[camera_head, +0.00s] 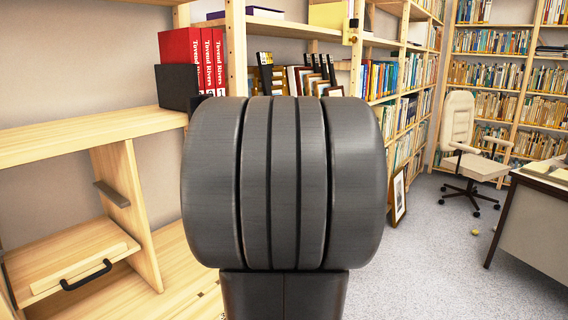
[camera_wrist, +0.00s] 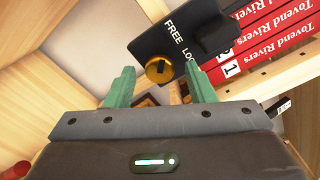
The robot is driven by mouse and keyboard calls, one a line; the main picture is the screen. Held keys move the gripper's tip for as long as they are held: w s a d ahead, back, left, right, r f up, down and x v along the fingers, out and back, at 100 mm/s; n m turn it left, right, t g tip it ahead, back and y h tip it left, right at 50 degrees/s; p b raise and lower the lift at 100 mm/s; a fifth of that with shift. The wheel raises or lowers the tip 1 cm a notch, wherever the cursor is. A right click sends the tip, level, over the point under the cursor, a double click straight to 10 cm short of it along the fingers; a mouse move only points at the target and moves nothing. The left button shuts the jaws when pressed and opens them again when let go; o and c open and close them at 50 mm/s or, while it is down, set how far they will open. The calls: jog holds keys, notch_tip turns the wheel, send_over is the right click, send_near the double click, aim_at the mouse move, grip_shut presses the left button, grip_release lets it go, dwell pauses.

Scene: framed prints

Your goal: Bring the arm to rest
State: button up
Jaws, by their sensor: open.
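In the wrist view my gripper (camera_wrist: 159,68) shows two green fingers standing well apart, with nothing held between them. Beyond the fingers is a black plate (camera_wrist: 190,35) lettered "FREE" and "LOC", the rest hidden, with a round brass knob (camera_wrist: 159,70). The knob appears between the fingertips in the picture; I cannot tell how far off it is, and no contact shows. In the head view my own dark grey arm link fills the middle and hides the gripper.
Red books (camera_head: 193,58) stand on the left shelf; they also show in the wrist view (camera_wrist: 270,40). A framed print (camera_head: 398,196) leans against the bookcase. An office chair (camera_head: 470,160) and desk (camera_head: 545,200) stand right, with open floor before them.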

jog(key=m+p, duration=1)
jog(key=p, duration=0.2)
jog(key=shift+m+p, duration=0.3)
jog(key=shift+p, duration=0.1)
jog(key=shift+s, duration=0.1)
